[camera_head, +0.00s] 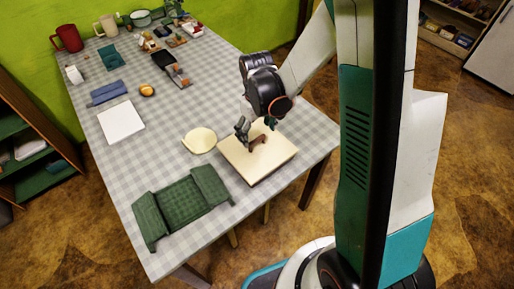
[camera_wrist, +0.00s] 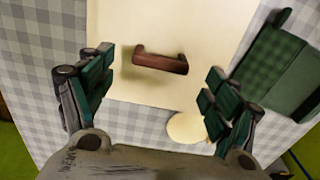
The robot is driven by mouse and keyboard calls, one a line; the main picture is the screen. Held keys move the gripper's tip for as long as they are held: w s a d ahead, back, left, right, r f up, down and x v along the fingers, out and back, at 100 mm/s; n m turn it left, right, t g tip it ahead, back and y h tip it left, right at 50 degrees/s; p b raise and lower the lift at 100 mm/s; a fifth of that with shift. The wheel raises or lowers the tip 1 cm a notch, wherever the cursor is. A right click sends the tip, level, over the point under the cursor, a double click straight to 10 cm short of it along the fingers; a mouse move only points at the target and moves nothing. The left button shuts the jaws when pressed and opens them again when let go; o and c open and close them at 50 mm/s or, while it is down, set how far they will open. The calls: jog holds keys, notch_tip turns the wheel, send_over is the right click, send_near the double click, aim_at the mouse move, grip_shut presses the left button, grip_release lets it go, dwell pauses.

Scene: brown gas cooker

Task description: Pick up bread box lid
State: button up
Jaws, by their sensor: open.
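The bread box lid (camera_head: 272,158) is a cream, flat square panel with a brown handle, at the table's right front edge. In the wrist view the lid (camera_wrist: 200,25) fills the upper middle, and its brown handle (camera_wrist: 160,61) lies between my fingers, nearer the top of the picture than they are. My gripper (camera_head: 256,136) is above the lid by the handle. In the wrist view my gripper (camera_wrist: 158,98) is open, one finger on each side, with nothing held. I cannot tell whether a box is under the lid.
A green checked bread-box-like holder (camera_head: 183,207) lies left of the lid on the checked tablecloth. A pale round disc (camera_head: 199,140) lies close behind it. A white square board (camera_head: 121,122), mugs (camera_head: 68,38) and food items are farther back.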

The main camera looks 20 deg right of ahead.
aim_at(257, 139)
notch_tip(257, 139, down, 5)
jog(key=shift+s+r+b, duration=0.1)
jog(key=shift+r+b, duration=0.1)
jog(key=shift+b, duration=0.75)
jog(key=shift+r, duration=0.1)
jog(key=c, duration=1.1)
jog(key=shift+r, duration=0.1)
jog(key=shift+c, duration=0.2)
notch_tip(257, 139, up, 20)
jog(key=p, duration=0.7)
